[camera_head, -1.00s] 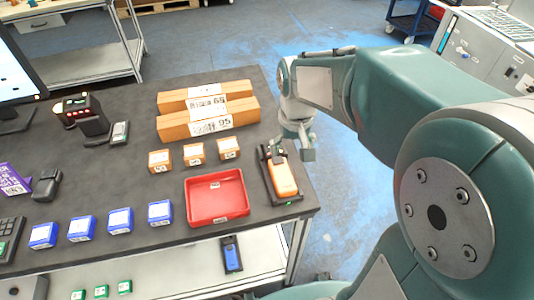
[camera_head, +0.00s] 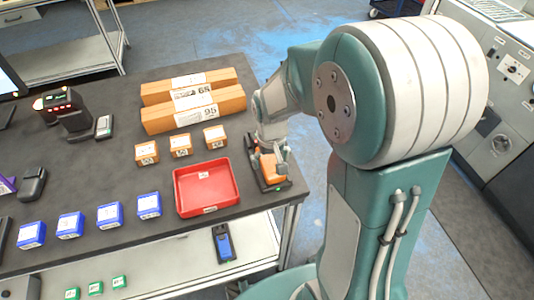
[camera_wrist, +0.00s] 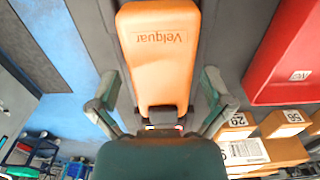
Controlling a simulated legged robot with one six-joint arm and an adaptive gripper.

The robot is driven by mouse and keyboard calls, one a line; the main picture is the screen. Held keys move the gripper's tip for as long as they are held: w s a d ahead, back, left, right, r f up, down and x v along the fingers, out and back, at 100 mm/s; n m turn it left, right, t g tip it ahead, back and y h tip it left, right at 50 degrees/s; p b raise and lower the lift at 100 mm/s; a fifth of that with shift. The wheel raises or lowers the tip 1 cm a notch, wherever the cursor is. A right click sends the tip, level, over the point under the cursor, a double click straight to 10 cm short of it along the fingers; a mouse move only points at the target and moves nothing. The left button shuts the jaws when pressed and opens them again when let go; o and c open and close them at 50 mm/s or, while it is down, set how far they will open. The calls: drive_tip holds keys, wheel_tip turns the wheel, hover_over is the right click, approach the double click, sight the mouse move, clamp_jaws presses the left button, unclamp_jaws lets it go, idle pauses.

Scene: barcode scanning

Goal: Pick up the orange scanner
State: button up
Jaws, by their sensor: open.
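The orange scanner (camera_head: 270,167) lies in a dark cradle (camera_head: 281,186) at the right edge of the dark table. My gripper (camera_head: 270,157) is over it and hides part of it in the head view. In the wrist view the scanner (camera_wrist: 158,55) fills the upper middle, with printed lettering on its face. My gripper (camera_wrist: 160,90) is open there, with one finger on each side of the scanner. Both fingers look apart from it. How far above the scanner the fingertips are is hard to tell.
A red tray (camera_head: 236,206) stands just left of the cradle. Small orange boxes (camera_head: 181,146) and long cardboard boxes (camera_head: 193,108) are behind it. Blue boxes (camera_head: 109,217) line the front.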

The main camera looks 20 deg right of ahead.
drive_tip(key=shift+a+f, duration=0.15)
drive_tip(key=shift+a, duration=0.1)
drive_tip(key=shift+c, duration=0.3)
drive_tip(key=shift+d, duration=0.2)
drive_tip(key=c, duration=1.2)
drive_tip(key=shift+o, duration=0.2)
